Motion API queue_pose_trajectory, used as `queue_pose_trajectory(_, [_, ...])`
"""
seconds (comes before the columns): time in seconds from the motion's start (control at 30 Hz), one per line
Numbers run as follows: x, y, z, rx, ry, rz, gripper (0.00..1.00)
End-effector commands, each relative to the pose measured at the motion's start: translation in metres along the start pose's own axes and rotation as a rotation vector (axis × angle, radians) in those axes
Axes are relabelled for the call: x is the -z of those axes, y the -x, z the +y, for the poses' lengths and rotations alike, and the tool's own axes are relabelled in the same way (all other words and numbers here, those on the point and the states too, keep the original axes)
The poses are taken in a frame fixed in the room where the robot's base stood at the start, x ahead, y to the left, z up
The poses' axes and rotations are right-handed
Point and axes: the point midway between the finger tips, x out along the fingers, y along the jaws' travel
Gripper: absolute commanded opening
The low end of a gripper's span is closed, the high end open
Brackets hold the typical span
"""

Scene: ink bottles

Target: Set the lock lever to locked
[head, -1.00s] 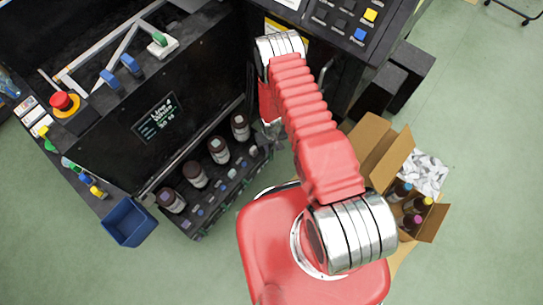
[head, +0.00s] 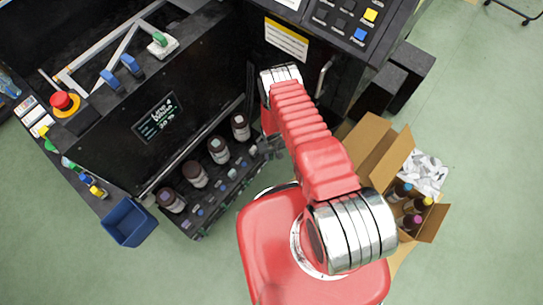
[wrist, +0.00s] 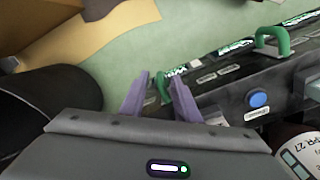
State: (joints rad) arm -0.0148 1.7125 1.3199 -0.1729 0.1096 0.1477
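My gripper (wrist: 160,84) shows in the wrist view as two purple fingers with a gap between them. A green handle (wrist: 163,88), perhaps the lock lever, shows in line with that gap; I cannot tell whether the fingers touch it or which way it is set. In the head view my gripper (head: 270,148) is small and dark at the right end of the bottle rack (head: 204,222), and no lever can be made out there. A larger green arched handle (wrist: 271,41) stands farther right on the dark rack in the wrist view.
Several ink bottles (head: 218,150) stand in the rack. A blue button (wrist: 258,99) and a bottle (wrist: 297,152) are right of my fingers. A cardboard box (head: 428,222) with bottles sits on the floor at right. A blue bin (head: 129,222) hangs at left.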

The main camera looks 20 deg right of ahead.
Motion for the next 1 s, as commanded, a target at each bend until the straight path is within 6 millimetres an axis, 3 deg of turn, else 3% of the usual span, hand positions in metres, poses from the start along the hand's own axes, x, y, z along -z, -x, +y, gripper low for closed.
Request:
queue_pose_trajectory(0.3, [-0.0005,-0.0013,0.0,0.0,0.0,-0.001,0.28])
queue_pose_trajectory(0.7, [-0.0001,-0.0011,0.0008,0.0,-0.002,0.0,0.0])
queue_pose_trajectory(1.0, [0.0009,-0.0008,0.0026,0.0,-0.006,0.001,0.0])
